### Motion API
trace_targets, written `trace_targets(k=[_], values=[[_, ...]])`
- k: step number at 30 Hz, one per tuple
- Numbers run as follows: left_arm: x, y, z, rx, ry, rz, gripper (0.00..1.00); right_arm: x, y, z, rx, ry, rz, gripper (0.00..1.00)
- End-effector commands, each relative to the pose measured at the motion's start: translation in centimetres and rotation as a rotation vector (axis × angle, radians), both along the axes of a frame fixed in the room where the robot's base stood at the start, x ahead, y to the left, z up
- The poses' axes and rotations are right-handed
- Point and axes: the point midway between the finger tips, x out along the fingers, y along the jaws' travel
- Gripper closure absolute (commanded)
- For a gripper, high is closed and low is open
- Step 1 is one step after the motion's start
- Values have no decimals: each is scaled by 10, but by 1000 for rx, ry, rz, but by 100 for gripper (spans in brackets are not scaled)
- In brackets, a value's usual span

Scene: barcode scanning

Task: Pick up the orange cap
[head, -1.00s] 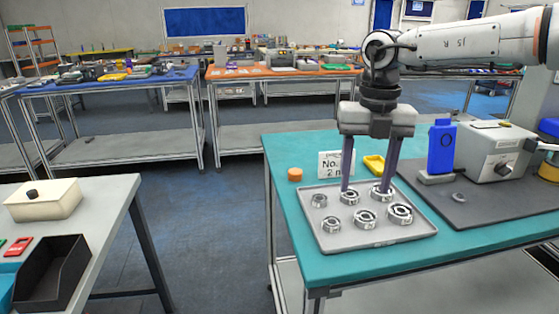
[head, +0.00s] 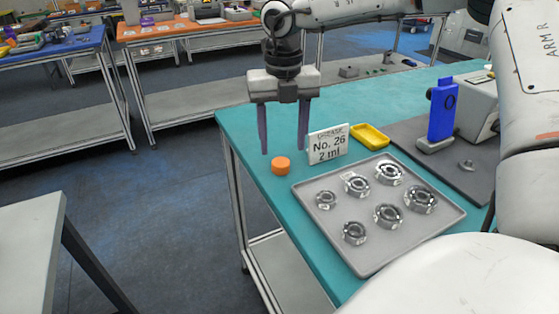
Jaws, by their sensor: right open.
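The orange cap (head: 281,166) is a small short cylinder on the teal table (head: 235,120), near its left edge. The height of the fingertips over the table is hard to tell. My left gripper is not in view.
A grey tray (head: 335,238) with several metal bearing rings lies in front of the sign. A yellow dish (head: 369,136) sits behind the tray. A blue device (head: 441,110) stands on a dark mat (head: 415,150) at the right. The teal surface behind the sign is clear.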

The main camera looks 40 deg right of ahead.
Motion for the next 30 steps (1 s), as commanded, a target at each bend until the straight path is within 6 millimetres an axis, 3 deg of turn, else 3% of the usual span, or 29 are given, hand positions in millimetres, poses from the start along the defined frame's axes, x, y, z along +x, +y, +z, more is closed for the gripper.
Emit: trace_targets(k=[9, 19, 27, 30], values=[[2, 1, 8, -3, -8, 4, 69, 1, 2, -43, 2, 3, 1, 46], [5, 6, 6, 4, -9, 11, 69, 2, 2, -51, 1, -1, -1, 46], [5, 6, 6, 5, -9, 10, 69, 2, 2, -51, 1, -1, 0, 90], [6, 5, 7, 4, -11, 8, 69, 2, 2, -51, 0, -1, 0, 90]])
